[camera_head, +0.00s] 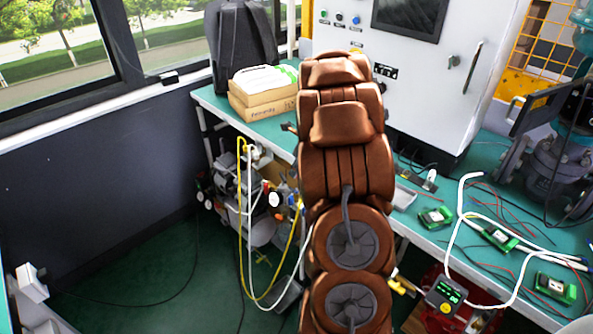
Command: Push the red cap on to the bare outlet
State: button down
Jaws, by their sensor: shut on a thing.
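My brown arm stands upright through the middle of the view, and my gripper is hidden behind it. I cannot see the fingers or what is between them. Left of the arm, an assembly with round white gauges (274,199) and yellow and white hoses (241,230) stands below the bench edge. Small red parts show beside the gauge, but they are too small to tell whether one is the red cap. I cannot make out the bare outlet; it may be hidden or too small.
The green bench (215,100) carries cardboard boxes (262,105), a backpack (242,48), small circuit boards (555,287) and loose wires. A white cabinet (415,70) stands behind. Green floor (150,285) is open at lower left, apart from cables.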

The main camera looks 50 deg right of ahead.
aim_at(297, 191)
jog(key=shift+f+b, duration=2.3)
jog(key=shift+f, duration=0.15)
jog(key=shift+r+p, duration=0.1)
jog(key=shift+p, duration=0.5)
jog(key=shift+f+p, duration=0.3)
jog(key=shift+p, duration=0.35)
jog(key=shift+p, duration=0.65)
jog(key=shift+f, duration=0.6)
dwell(0.6)
jog(key=c, duration=1.1)
grip_release()
jog(key=shift+r, duration=0.1)
jog(key=v, duration=1.2)
